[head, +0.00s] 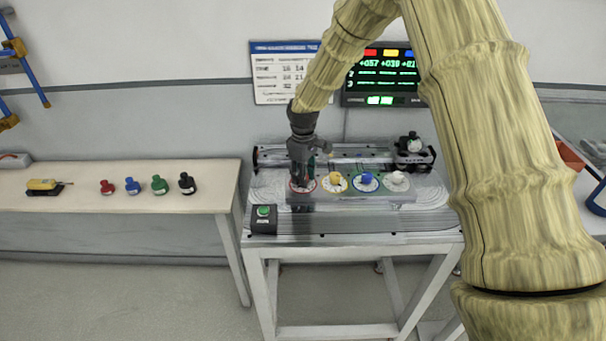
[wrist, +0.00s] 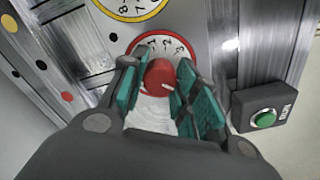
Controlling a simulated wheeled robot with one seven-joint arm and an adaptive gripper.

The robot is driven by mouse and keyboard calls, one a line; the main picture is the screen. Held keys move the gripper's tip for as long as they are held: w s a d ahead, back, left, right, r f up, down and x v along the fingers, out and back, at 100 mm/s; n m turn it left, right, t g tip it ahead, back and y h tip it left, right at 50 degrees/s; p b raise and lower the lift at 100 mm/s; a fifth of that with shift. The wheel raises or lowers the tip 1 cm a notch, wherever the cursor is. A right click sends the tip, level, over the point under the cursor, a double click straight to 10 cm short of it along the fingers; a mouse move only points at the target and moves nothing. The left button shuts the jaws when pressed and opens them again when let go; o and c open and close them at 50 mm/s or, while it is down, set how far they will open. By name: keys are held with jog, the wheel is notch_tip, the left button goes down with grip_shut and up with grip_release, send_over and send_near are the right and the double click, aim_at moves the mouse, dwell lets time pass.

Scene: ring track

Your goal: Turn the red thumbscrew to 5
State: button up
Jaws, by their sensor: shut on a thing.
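The red thumbscrew (wrist: 160,76) sits on a white dial with a red rim (wrist: 181,43) and dark numbers. A pale line on the knob shows, but I cannot tell which number it points to. My gripper (wrist: 158,88) has its green-padded fingers on both sides of the red knob, shut on it. In the head view my gripper (head: 301,172) comes down from above onto the leftmost dial (head: 303,186) of the panel and hides the red knob.
Yellow (head: 335,178), blue (head: 366,178) and white (head: 397,177) knobs stand in a row to the right. A lit display (head: 381,75) hangs behind. Several small bottles (head: 146,185) stand on the left bench.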

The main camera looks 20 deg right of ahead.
jog(key=shift+n, duration=1)
jog(key=shift+d, duration=0.1)
jog(key=shift+w, duration=0.1)
jog(key=o, duration=1)
notch_tip(320, 180, up, 12)
jog(key=shift+r, duration=0.1)
